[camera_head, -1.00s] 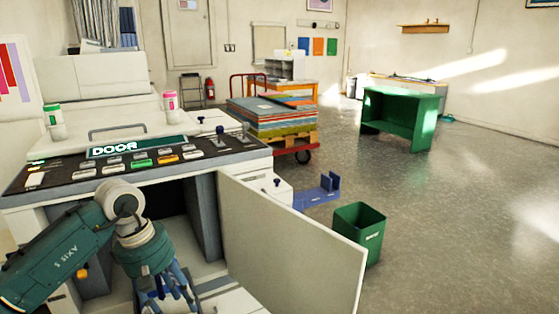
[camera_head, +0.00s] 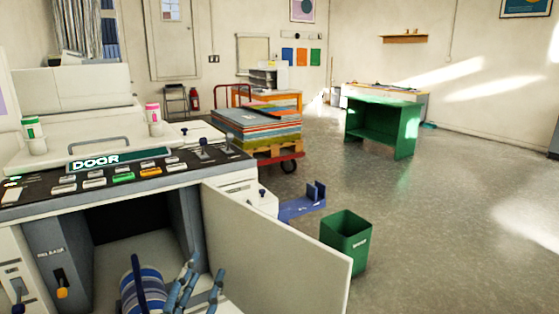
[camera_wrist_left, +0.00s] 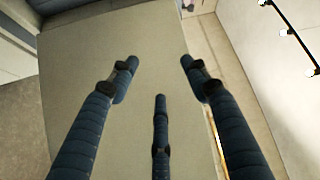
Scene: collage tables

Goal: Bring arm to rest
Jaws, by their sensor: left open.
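My left gripper (camera_head: 203,274) shows at the bottom of the head view, in front of the open machine. My right gripper is not in view.
A machine with a button panel (camera_head: 95,181) stands at left, its white door (camera_head: 285,245) swung open. A green bin (camera_head: 346,240) stands right of the door.

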